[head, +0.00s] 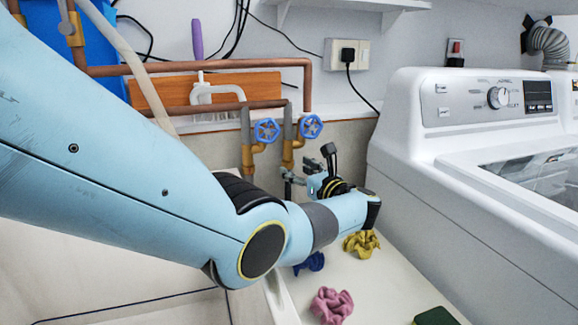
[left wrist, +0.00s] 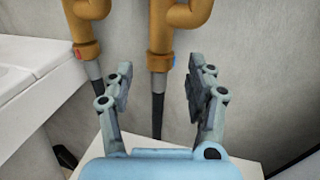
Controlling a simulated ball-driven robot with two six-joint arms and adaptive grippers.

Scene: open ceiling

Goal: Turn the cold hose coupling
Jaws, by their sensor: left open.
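In the left wrist view, two brass taps end in couplings with hoses below. The coupling with a blue mark (left wrist: 161,62) is in the middle, with a dark hose (left wrist: 157,112) under it. The coupling with a red mark (left wrist: 86,50) is to its left. My left gripper (left wrist: 155,80) is open, its fingers on either side of the blue-marked coupling's line, apart from it as far as I can see. In the head view, my left gripper (head: 303,172) is below the taps with blue handwheels (head: 267,130), and my wrist hides the couplings. My right gripper is not in view.
A white washing machine (head: 415,170) stands close on the right. Yellow (head: 361,243), blue (head: 312,262) and pink (head: 331,305) cloths lie on the white surface below my arm, with a green item (head: 435,316) at the front. Copper pipes (head: 220,64) run along the wall.

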